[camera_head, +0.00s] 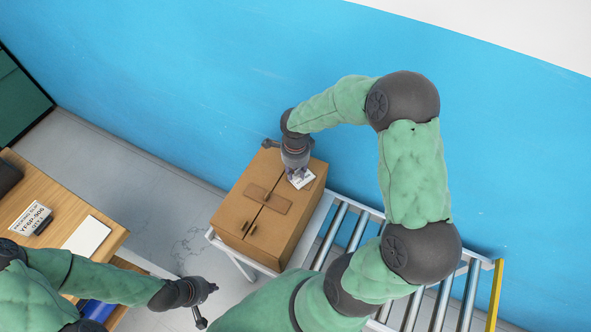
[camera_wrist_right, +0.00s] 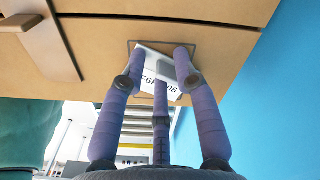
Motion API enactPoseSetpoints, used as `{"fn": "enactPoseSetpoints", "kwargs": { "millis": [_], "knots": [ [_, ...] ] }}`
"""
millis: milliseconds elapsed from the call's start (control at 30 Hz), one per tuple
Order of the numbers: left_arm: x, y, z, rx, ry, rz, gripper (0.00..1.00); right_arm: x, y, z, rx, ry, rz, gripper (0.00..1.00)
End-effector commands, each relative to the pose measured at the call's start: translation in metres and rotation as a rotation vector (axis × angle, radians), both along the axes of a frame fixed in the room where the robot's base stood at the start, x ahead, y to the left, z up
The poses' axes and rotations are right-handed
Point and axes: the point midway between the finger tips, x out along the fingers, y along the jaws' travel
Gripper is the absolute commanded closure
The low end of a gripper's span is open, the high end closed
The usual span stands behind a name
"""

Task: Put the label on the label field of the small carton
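The small carton (camera_head: 237,212) is a closed brown box at the head of the roller conveyor. The white label (camera_head: 302,181) with black print is at the right part of its top; it also shows in the right wrist view (camera_wrist_right: 153,82). There the outlined label field (camera_wrist_right: 205,46) frames it, and the label looks turned relative to the outline. I cannot tell whether it lies flat. My left gripper (camera_head: 207,304) is empty, fingers spread, lower left of the carton.
The roller conveyor (camera_head: 442,298) runs to the lower right under my right arm. A wooden table (camera_head: 62,192) at left holds a packing slip (camera_head: 31,217) and a blank white sheet (camera_head: 87,236). A blue wall (camera_head: 200,80) stands close behind the carton. Grey floor separates table and carton.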

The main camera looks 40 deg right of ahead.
Motion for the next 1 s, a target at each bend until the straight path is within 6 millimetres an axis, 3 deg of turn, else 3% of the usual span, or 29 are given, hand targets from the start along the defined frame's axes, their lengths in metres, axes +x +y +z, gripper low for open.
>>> {"fn": "enactPoseSetpoints", "kwargs": {
  "millis": [167,500,700,1000],
  "knots": [
    [0.000,0.000,0.005,0.000,0.000,0.000,1.00,0.001,0.000,0.011,-0.001,-0.004,-0.001,0.69],
    [0.000,0.000,0.013,0.000,0.000,0.000,1.00,0.001,0.000,0.078,-0.001,-0.005,-0.001,0.69],
    [0.000,0.000,0.017,0.000,0.000,0.000,1.00,0.001,0.000,0.109,0.000,-0.003,0.000,0.69],
    [0.000,0.000,0.018,0.000,0.000,0.000,1.00,0.000,0.000,0.123,0.000,0.000,0.000,0.69]
  ]
}}
